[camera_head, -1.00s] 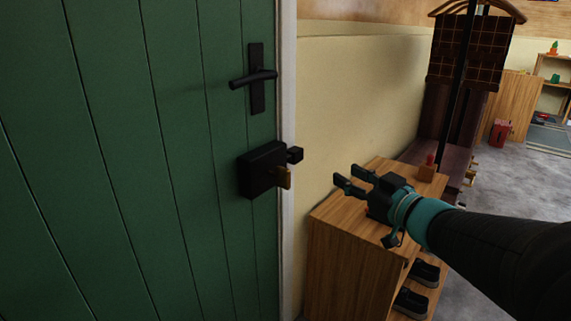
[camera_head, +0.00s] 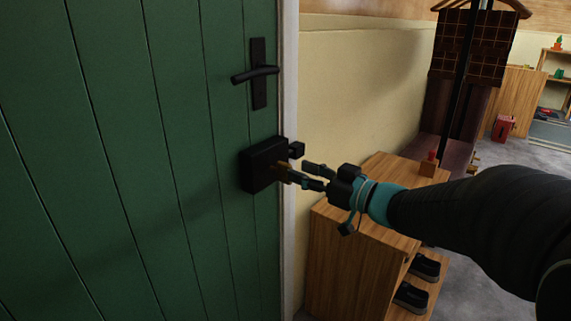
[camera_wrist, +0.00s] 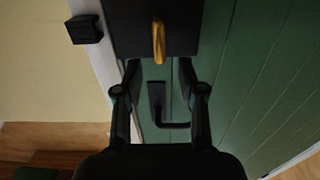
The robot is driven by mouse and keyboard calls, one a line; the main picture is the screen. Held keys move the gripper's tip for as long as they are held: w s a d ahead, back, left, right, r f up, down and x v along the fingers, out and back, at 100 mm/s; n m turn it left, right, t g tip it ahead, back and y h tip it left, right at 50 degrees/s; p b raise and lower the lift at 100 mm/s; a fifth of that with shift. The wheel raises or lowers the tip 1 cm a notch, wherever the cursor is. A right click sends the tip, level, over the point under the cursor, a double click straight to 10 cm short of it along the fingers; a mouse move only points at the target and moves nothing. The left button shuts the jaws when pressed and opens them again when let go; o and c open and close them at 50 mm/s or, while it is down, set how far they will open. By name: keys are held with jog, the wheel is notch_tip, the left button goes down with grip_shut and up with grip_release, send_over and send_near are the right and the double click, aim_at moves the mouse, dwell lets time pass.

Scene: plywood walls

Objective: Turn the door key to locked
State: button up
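The green door (camera_head: 130,160) fills the left of the head view. A black lock box (camera_head: 262,164) is fixed to it below a black lever handle (camera_head: 257,76). The brass key (camera_head: 281,172) sticks out of the lock box. In the wrist view the key (camera_wrist: 159,42) hangs at the top centre, below it the door handle (camera_wrist: 158,100). My gripper (camera_head: 303,174) is open, its fingers pointing at the lock with the tips at or very close to the key. In the wrist view the fingertips (camera_wrist: 158,70) are apart, on either side of the key's line, with nothing clasped between them.
A wooden shoe cabinet (camera_head: 345,255) stands below my arm, with dark shoes (camera_head: 411,298) on its shelf and a small red-topped block (camera_head: 429,164) on top. A black catch block (camera_head: 297,150) sits on the white door frame (camera_head: 290,60). Grey floor lies to the right.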

aim_at(285, 163)
jog(key=shift+x, duration=2.75)
grip_shut()
